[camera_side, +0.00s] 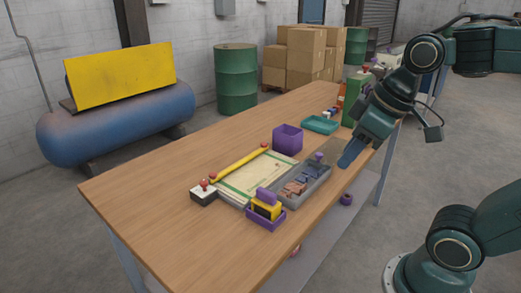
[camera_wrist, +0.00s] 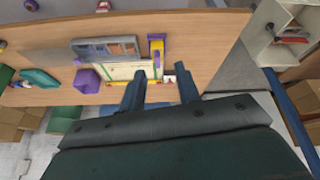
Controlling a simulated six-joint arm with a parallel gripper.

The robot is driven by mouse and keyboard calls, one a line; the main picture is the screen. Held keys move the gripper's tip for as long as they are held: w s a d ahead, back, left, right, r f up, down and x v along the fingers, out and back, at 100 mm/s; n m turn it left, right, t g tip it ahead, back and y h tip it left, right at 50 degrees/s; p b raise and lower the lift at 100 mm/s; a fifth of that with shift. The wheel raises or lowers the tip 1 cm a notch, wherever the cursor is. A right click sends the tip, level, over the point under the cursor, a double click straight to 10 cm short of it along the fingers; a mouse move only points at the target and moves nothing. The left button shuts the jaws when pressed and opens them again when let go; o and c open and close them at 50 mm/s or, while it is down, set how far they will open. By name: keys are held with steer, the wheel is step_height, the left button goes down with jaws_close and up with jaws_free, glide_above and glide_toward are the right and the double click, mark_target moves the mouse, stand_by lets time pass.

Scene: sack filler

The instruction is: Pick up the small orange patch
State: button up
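A grey tray (camera_side: 318,188) lies on the wooden bench in the side view, with orange-brown patches (camera_side: 296,188) in its near part and dark blue pieces in its far part. I cannot tell from this view which orange patch is the small one. The tray (camera_wrist: 76,43) shows in the wrist view at upper left, its contents small and unclear. My gripper (camera_side: 348,158) is above the bench's right side, to the right of the tray and apart from it. Its two fingers (camera_wrist: 160,75) are spread in the wrist view with nothing held between them.
A purple box (camera_side: 288,139), a yellow bar (camera_side: 240,159) over a pale sack (camera_side: 235,184), and a yellow-and-purple stamp in a holder (camera_side: 266,210) surround the tray. A teal tray (camera_side: 320,124) and green container stand farther back. The bench's left and near-left surface is clear.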

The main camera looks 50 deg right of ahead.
steer(key=w+d+f+n+g+y, duration=0.1)
steer(key=w+d+f+n+g, duration=0.15)
steer(key=w+d+n, duration=0.45)
steer(key=w+d+f+n+g+y, duration=0.1)
steer(key=w+d+f+n+y, duration=0.2)
steer(key=w, duration=0.7)
steer(key=w+d+f+n+g, duration=0.1)
steer(key=w+d+f+n, duration=0.1)
steer(key=d+f+n, duration=0.3)
steer(key=shift+w+d+f+n, duration=0.25)
steer(key=shift+d+f+n, duration=0.15)
steer(key=shift+d+f, duration=0.35)
steer(key=shift+a+f, duration=0.15)
steer(key=shift+a, duration=0.05)
glide_above(290, 197)
steer(key=d, duration=0.2)
steer(key=shift+a+f, duration=0.15)
steer(key=shift+f, duration=1.85)
steer(key=shift+a+f, duration=0.1)
steer(key=shift+f, duration=1.85)
steer(key=shift+x, duration=2.55)
